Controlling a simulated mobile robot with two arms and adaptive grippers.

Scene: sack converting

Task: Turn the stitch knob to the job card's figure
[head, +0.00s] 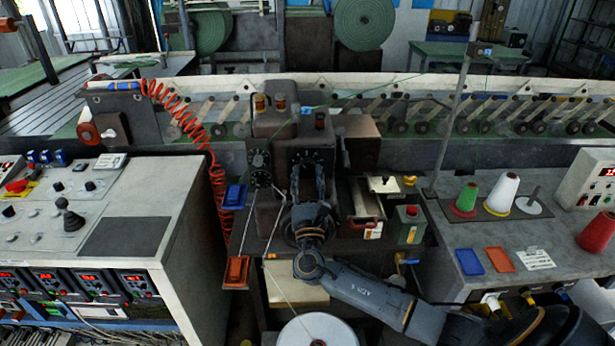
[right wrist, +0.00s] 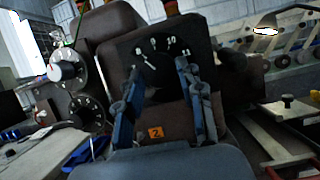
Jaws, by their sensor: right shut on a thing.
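The stitch dial, a black plate (right wrist: 151,50) with white figures of which 8 to 11 can be read, is on the brown sewing head; it also shows in the head view (head: 301,155). My right gripper (right wrist: 160,76) is in front of it, its two fingers shut on the dark knob at the dial's middle. In the head view my right gripper (head: 308,172) reaches up to the dial from below. A white card (head: 535,259) lies on the right bench; its print is too small to read. My left gripper is out of view.
Two other round dials (right wrist: 68,68) (right wrist: 87,112) sit left of the stitch dial. An orange label (right wrist: 156,132) reads 2. A red coiled hose (head: 190,120) hangs left of the head. Thread cones (head: 502,193) stand on the right bench.

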